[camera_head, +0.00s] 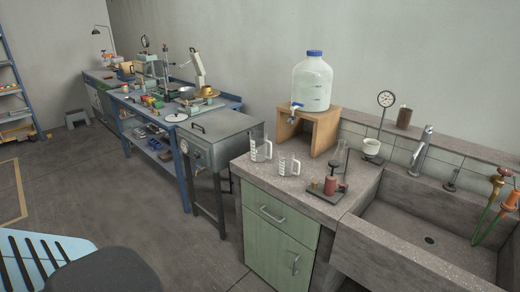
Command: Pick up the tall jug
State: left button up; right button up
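Two clear jugs with white markings and handles stand upright on the speckled concrete bench top (308,186), near its left end. The tall jug (260,150) is the left one, at the bench's left edge. The shorter jug (288,165) stands just to its right and slightly nearer. The two look close together, with a small gap. Neither of my grippers is in view.
A wooden stand (322,130) bears a large water bottle (312,84) behind the jugs. A small burner-like apparatus (330,186) stands to their right, before the sink (430,240). A grey metal cabinet (215,137) adjoins at left. Floor is open in front of it.

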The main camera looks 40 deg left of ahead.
aim_at(259, 141)
jog(key=i+j, duration=0.2)
jog(key=j, duration=0.2)
jog(key=i+j, duration=0.25)
jog(key=j, duration=0.15)
jog(key=i+j, duration=0.2)
jog(key=j, duration=0.15)
jog(key=i+j, duration=0.25)
jog(key=j, duration=0.15)
jog(key=i+j, duration=0.2)
jog(key=j, duration=0.2)
jog(key=i+j, duration=0.25)
jog(key=j, duration=0.15)
jog(key=i+j, duration=0.2)
jog(key=j, duration=0.15)
jog(key=i+z, duration=0.05)
